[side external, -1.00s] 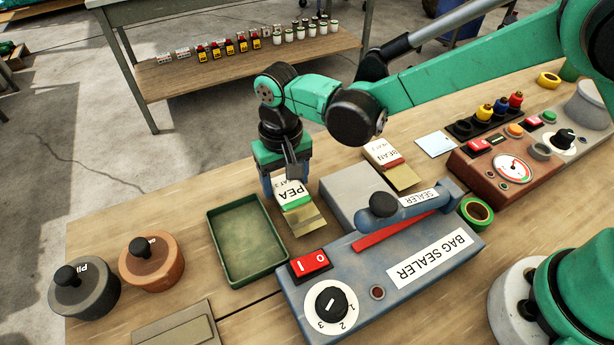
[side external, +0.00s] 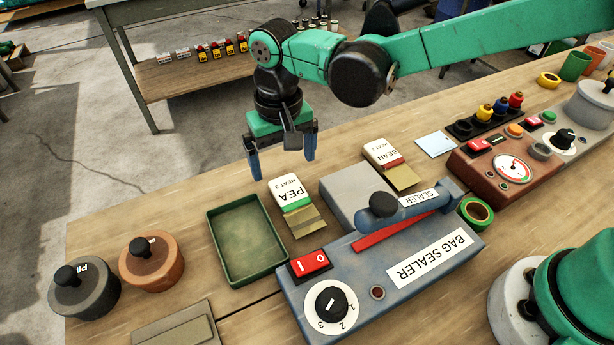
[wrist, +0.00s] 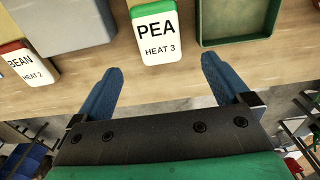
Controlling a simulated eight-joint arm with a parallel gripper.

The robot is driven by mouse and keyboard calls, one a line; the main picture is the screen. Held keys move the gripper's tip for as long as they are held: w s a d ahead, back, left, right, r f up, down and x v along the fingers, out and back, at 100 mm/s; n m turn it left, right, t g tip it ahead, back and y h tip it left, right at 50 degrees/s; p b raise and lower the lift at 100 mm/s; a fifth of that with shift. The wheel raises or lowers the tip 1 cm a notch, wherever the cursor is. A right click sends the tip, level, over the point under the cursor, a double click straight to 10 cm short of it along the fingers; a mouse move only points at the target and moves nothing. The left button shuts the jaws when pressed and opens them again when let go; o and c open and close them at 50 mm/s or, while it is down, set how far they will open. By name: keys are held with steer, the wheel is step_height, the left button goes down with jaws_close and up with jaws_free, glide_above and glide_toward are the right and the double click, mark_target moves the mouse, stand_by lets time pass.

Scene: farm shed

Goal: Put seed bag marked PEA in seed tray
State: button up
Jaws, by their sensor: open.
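The seed bag marked PEA (side external: 291,200) lies on the bench, white with a green band and a tan lower part. It also shows in the wrist view (wrist: 158,43), where its label reads PEA HEAT 3. The green seed tray (side external: 246,240) sits just left of the bag and is empty; part of it shows in the wrist view (wrist: 240,40). My gripper (side external: 282,165) is open and empty, raised above the bench behind the bag. In the wrist view its blue fingers (wrist: 165,78) are spread below the bag's label, apart from it.
A BEAN bag (side external: 389,165) with a red band lies farther right. The blue-grey bag sealer (side external: 400,265) stands in front of both bags. Weights with black knobs (side external: 152,260) stand left of the tray. A red-brown control box (side external: 500,165) is at right.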

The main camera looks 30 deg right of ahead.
steer(key=s+d+r+t, duration=0.3)
steer(key=s+d+r, duration=0.1)
steer(key=d, duration=0.5)
steer(key=s+d+r+t, duration=0.3)
steer(key=s+d+r, duration=0.1)
steer(key=d, duration=0.6)
steer(key=shift+d+r+t, duration=0.15)
steer(key=shift+d+t, duration=0.1)
steer(key=shift+t, duration=0.15)
steer(key=shift+s+d+f, duration=0.2)
steer(key=shift+s+d, duration=0.05)
steer(key=shift+d, duration=0.15)
steer(key=shift+c, duration=1.1)
